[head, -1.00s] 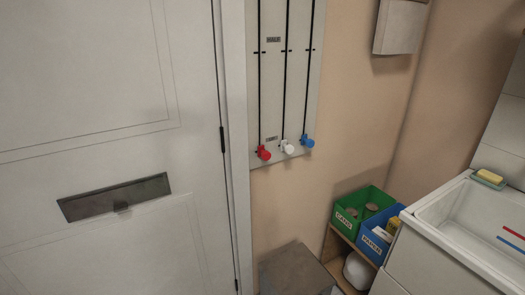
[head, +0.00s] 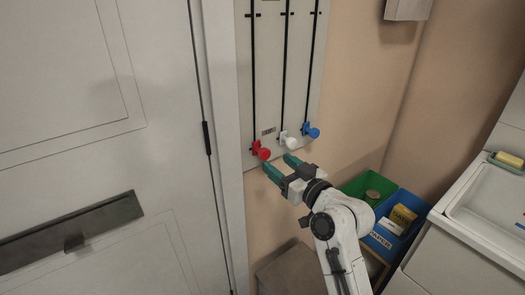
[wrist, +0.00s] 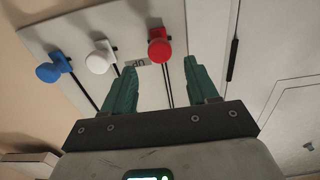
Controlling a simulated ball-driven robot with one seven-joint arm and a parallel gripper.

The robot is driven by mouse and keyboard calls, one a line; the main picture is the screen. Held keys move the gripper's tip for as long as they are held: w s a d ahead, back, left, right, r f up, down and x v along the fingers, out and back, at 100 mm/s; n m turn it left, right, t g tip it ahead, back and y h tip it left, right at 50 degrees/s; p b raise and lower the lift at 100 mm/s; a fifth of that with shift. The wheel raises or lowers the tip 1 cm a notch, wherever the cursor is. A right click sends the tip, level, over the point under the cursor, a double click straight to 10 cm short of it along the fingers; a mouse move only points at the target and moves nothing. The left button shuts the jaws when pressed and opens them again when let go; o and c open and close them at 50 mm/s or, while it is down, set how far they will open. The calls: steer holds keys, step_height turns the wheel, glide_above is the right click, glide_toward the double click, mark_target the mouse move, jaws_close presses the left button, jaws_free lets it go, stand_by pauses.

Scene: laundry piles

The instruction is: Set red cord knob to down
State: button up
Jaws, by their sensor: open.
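The red cord knob (head: 261,150) sits at the bottom end of the leftmost black slot on a pale wall panel (head: 270,70). My gripper (head: 280,165) is open and empty, with its green fingers just below and in front of the red knob. In the wrist view, the red knob (wrist: 158,45) lies just beyond the gap between the fingertips (wrist: 161,67), apart from both as far as I can tell. A white knob (head: 287,140) and a blue knob (head: 312,131) sit at the bottom of the other slots, to the right.
A white door (head: 90,120) with a letter slot stands at the left. Below right are a green bin (head: 363,184), a blue bin (head: 390,236) and a white sink (head: 480,215).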

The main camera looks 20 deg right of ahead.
mark_target(266, 156)
steer(key=x, duration=0.7)
steer(key=shift+w+a, duration=0.1)
steer(key=shift+w, duration=0.1)
steer(key=shift+f, duration=0.15)
jaws_close()
stand_by(0.3)
